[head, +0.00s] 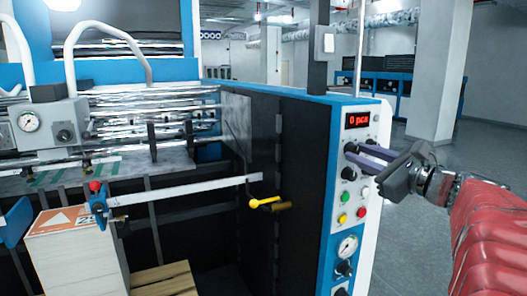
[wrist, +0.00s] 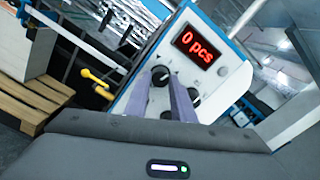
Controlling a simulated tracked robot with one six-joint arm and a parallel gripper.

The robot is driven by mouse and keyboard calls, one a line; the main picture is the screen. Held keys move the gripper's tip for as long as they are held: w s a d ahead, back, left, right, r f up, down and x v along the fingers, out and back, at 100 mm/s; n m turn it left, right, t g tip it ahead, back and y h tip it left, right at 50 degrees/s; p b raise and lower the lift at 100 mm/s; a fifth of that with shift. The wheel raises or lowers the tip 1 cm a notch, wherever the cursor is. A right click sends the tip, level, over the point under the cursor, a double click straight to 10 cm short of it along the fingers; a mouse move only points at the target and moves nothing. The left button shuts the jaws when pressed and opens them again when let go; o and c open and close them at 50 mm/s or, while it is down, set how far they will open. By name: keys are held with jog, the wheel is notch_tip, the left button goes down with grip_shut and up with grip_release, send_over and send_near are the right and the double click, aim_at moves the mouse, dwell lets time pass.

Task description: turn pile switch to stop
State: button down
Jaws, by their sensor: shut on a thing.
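The control panel (head: 353,190) is on the end of the blue-framed machine, with a red display (head: 358,119) at its top. Below the display are black rotary knobs: an upper one (head: 349,147) and a lower one (head: 348,173). My gripper (head: 358,151) reaches in from the right with its purple-grey fingers close together at the upper knob. In the wrist view the fingertips (wrist: 178,84) are against the panel beside a black knob (wrist: 160,76), with another dark knob (wrist: 194,97) to their right. The fingers partly hide the contact, and no switch label is readable.
The display reads 0 pcs. Yellow, red and green buttons (head: 342,218) and a gauge (head: 347,247) sit lower on the panel. A yellow-handled lever (head: 265,202) sticks out to the left. A paper stack (head: 72,250) stands at the left. Open floor lies at the right.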

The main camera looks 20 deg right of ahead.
jog(key=shift+n, duration=1.6)
jog(key=c, duration=1.5)
grip_release()
jog(key=shift+s, duration=0.1)
jog(key=shift+s+d, duration=0.15)
jog(key=shift+s, duration=6.7)
jog(key=shift+w+f, duration=0.1)
